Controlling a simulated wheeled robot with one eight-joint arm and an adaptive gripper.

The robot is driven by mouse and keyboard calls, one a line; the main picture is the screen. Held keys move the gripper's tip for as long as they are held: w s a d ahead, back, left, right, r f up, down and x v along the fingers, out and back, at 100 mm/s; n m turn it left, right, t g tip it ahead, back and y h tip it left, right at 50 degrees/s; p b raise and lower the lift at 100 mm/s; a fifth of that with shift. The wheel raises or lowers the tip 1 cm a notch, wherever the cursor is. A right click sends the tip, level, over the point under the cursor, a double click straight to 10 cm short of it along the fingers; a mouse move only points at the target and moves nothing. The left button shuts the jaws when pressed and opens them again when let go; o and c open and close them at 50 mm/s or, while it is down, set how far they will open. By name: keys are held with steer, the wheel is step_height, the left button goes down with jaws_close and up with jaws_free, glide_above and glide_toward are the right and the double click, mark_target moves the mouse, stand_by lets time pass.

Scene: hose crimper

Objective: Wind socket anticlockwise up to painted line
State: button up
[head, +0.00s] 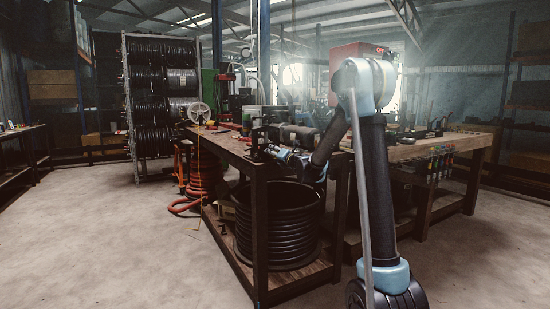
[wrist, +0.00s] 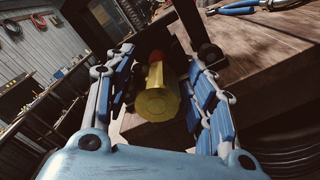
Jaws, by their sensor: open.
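A yellow, brass-like socket (wrist: 157,103) with a many-sided end shows in the middle of the wrist view, end-on towards the camera. A small red part (wrist: 157,58) shows just behind it. My gripper (wrist: 160,78) is open, with one blue finger on each side of the socket. Gaps show between the socket and the fingers near the camera; contact at the tips cannot be told. In the head view my gripper (head: 270,151) is over the near workbench, beside dark machinery. I cannot make out the socket in the head view, nor a painted line in either view.
The near workbench (head: 226,146) carries dark equipment and has a lower shelf with a coiled black hose (head: 278,225). An orange hose coil (head: 205,178) stands left of it. A second bench (head: 440,150) is at the right. The floor at left is clear.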

steer(key=shift+c, duration=0.2)
steer(key=c, duration=1)
steer(key=shift+c, duration=0.2)
